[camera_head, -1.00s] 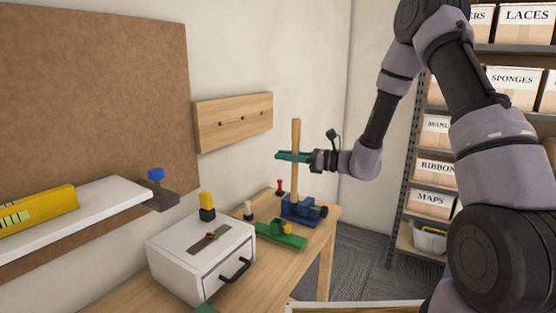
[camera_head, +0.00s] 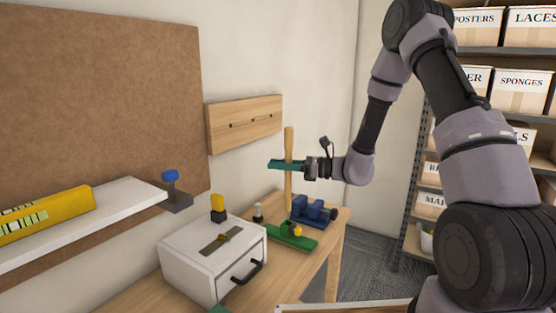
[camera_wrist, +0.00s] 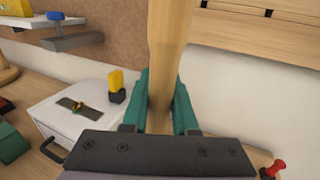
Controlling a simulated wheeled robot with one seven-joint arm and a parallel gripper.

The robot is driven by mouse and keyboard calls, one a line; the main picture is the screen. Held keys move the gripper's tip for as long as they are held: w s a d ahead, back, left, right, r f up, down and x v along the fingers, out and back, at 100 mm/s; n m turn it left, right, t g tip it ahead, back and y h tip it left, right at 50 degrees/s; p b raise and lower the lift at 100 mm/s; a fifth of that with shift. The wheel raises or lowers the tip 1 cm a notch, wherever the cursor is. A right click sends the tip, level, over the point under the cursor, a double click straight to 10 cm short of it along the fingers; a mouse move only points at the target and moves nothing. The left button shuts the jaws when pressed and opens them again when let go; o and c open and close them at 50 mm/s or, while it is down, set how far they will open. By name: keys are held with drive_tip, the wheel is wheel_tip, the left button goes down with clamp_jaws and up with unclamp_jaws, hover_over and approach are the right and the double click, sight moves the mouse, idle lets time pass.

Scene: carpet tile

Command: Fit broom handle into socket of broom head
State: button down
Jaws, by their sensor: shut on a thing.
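The broom handle (camera_head: 289,145) is a pale wooden pole, held upright. My gripper (camera_head: 287,164) is shut on it, its teal fingers around the upper half. In the wrist view the handle (camera_wrist: 167,35) rises between the two fingers (camera_wrist: 160,108). The green broom head (camera_head: 304,245) lies flat on the wooden bench, with a raised green part and a small yellow piece on top. The handle's lower end appears just above or behind that raised part; I cannot tell whether they touch.
A blue vise (camera_head: 314,209) stands right behind the broom head. A white drawer box (camera_head: 205,262) with a black-and-yellow item (camera_head: 218,208) is at left. A wooden peg board (camera_head: 243,122) hangs on the wall. A white shelf (camera_head: 90,222) juts out at far left.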

drive_tip(key=shift+f, duration=4.5)
drive_tip(key=c, duration=0.6)
unclamp_jaws()
drive_tip(key=shift+d, duration=0.1)
drive_tip(key=v, duration=1)
drive_tip(key=shift+d, duration=0.35)
